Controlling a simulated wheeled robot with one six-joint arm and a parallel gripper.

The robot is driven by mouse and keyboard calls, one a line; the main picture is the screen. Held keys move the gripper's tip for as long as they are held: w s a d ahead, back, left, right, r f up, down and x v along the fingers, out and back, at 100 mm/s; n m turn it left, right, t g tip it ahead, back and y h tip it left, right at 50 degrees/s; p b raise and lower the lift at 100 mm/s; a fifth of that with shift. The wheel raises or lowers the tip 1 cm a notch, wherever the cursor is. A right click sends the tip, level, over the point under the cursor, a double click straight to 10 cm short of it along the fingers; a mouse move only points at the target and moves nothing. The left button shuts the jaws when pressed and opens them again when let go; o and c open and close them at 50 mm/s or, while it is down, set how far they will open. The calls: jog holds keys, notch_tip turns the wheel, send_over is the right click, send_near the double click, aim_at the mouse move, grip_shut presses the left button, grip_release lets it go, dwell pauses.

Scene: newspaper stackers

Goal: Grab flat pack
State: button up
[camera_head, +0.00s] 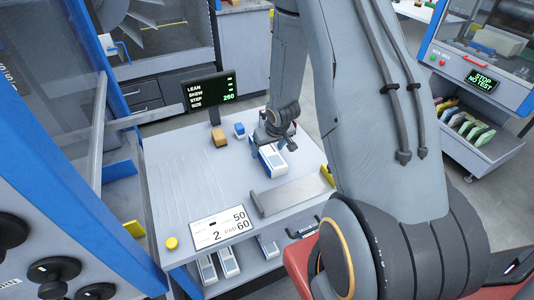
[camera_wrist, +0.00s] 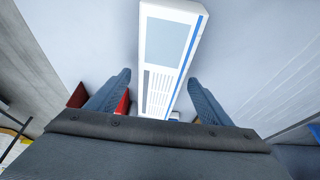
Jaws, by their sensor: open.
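A white pack with a blue edge (camera_head: 272,160), seemingly the flat pack, lies on the grey table (camera_head: 180,190). In the wrist view the white pack (camera_wrist: 170,55) shows a grey-blue panel, printed lines and a blue stripe along its right side. My gripper (camera_head: 278,130) is near the far end of the pack. In the wrist view its two open fingers (camera_wrist: 159,84) straddle the pack's lower part, with a gap on each side. Nothing is held. Whether the fingers are level with the pack or above it, I cannot tell.
A small orange-brown box (camera_head: 220,138) and a blue box (camera_head: 239,130) stand left of my gripper. Behind them is a black display (camera_head: 208,92). A raised metal plate (camera_head: 291,194) and a number card (camera_head: 222,229) lie nearer. More white packs (camera_head: 228,262) sit below.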

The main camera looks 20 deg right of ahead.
jog(key=c, duration=1.3)
jog(key=shift+c, duration=0.6)
jog(key=shift+r, duration=0.1)
